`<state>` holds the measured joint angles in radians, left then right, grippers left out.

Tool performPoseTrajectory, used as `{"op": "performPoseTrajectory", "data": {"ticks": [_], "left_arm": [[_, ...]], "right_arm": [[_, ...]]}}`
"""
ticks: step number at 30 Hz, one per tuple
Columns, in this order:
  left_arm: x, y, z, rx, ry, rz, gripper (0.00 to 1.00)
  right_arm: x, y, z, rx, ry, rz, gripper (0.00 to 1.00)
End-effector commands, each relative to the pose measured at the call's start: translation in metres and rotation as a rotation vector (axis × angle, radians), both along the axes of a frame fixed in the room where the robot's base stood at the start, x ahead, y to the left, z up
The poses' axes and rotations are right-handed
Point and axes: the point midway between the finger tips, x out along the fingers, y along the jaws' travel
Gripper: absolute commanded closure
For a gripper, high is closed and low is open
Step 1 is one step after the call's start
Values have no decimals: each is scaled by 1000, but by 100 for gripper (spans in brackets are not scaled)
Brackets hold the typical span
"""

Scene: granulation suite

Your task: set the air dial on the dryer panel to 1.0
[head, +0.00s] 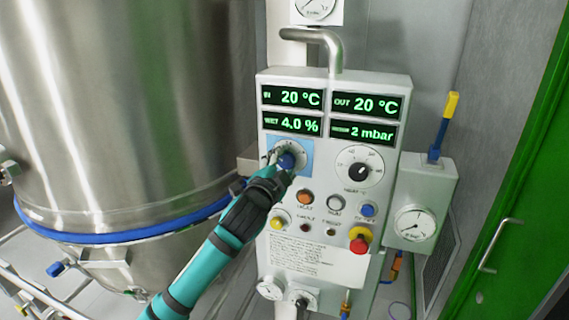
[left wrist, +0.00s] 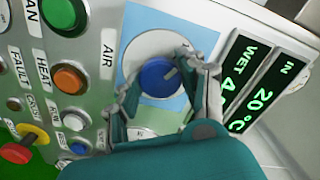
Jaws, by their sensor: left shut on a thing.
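The air dial (head: 287,160) is a blue knob on a white scale with a light blue backing, at the left of the dryer panel (head: 330,84). In the left wrist view the blue air dial (left wrist: 158,77) sits between the fingers, with the word AIR beside it. My right gripper is not in view.
A second dial (head: 360,168) with a black knob is to the right. Below are several buttons and a red emergency knob (head: 360,239). Displays above read 20 °C, 20 °C, 4.0 % and 2 mbar. A large steel vessel (head: 125,100) fills the left.

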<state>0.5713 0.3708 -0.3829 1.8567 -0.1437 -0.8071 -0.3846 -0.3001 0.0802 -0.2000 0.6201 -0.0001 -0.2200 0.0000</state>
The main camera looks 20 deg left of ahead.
Motion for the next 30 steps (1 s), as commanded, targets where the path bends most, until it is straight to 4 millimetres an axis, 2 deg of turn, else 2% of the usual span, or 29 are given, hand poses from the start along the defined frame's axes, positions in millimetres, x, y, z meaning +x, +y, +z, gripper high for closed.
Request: {"op": "performPoseTrajectory", "data": {"ticks": [14, 15, 20, 30], "left_arm": [[0, 0, -2, -17, 5, -1, 91], [0, 0, -2, -17, 5, -1, 57], [0, 0, -2, -16, 4, 0, 36], [-4, 0, -1, -14, 3, 0, 35]], "right_arm": [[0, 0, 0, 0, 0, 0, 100], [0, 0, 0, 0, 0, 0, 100], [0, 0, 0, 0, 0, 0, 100], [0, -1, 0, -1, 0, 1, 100]]}}
